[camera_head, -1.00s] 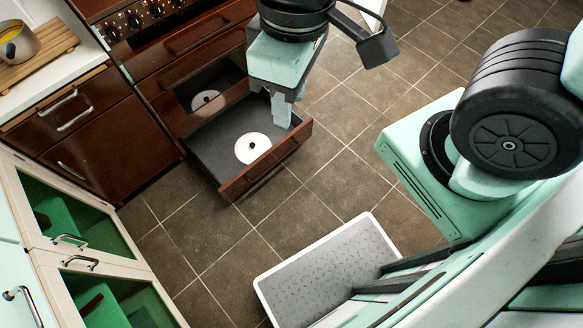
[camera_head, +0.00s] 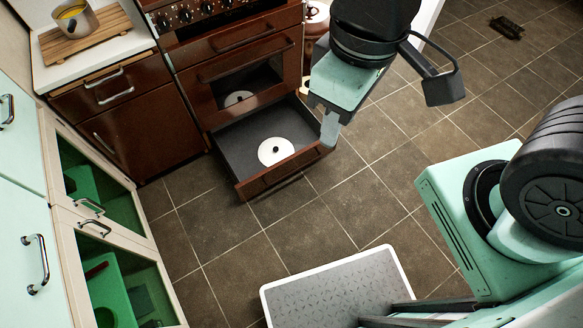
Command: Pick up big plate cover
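The big plate cover (camera_head: 270,153) is a white disc with a dark knob at its centre. It lies flat in the open bottom drawer (camera_head: 232,150) of the brown oven. My gripper (camera_head: 329,135) hangs above the drawer's right front corner, to the right of the cover and apart from it. Its fingers are seen from the side and overlap, so I cannot tell whether they are open or shut. Nothing shows held in it.
The oven door (camera_head: 240,80) above the drawer has a handle and shows a reflection of the cover. A counter with a wooden board (camera_head: 82,37) and pot (camera_head: 76,20) stands at left. Green-glass cabinets (camera_head: 90,185) line the left side.

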